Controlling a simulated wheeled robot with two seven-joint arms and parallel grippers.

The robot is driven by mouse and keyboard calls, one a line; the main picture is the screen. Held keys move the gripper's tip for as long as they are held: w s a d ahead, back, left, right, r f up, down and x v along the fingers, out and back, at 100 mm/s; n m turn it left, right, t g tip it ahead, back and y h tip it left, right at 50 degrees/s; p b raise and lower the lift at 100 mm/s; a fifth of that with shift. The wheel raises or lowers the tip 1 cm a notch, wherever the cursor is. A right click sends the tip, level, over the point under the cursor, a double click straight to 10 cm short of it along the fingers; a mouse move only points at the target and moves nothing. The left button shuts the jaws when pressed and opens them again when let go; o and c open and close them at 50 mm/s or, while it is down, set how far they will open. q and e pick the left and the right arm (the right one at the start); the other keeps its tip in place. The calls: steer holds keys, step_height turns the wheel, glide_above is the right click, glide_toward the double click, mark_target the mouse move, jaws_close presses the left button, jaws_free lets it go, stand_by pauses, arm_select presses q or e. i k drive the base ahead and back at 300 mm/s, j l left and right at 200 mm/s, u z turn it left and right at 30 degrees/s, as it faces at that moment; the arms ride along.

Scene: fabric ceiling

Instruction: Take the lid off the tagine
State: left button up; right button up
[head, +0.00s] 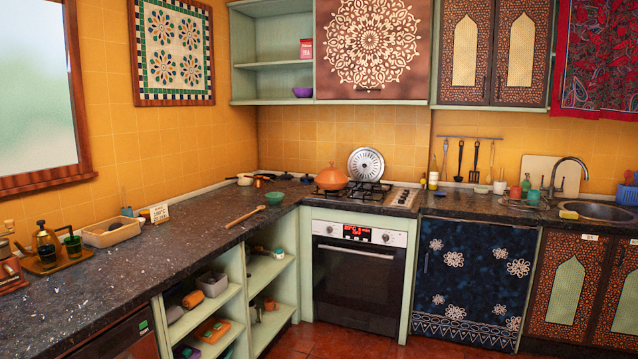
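The tagine (331,178) is orange and sits on the gas hob (362,190) at the far corner of the kitchen. Its domed lid appears to be on, with a small knob at the top. It is small in this view, so the seam between lid and base is hard to make out. Neither of my grippers shows in the head view.
A round silver lid (366,164) leans upright behind the tagine, close to its right. Small bottles (433,180) stand right of the hob. The oven (358,275) is below. Some floor (340,345) shows in front.

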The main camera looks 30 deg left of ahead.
mark_target(332, 174)
steer(key=i+j+u, duration=0.1)
steer(key=i+j, duration=0.3)
steer(key=i+j+u, duration=0.15)
steer(key=i+j, duration=0.15)
steer(key=i, duration=0.2)
steer(key=i+j+u, duration=0.1)
steer(key=i+j, duration=0.2)
steer(key=i, duration=0.15)
steer(key=i+j+u, duration=0.15)
steer(key=i, duration=0.3)
steer(key=i+j+u, duration=0.1)
steer(key=i+j, duration=0.2)
steer(key=i, duration=0.2)
steer(key=i+j+u, duration=0.15)
steer(key=i, duration=0.35)
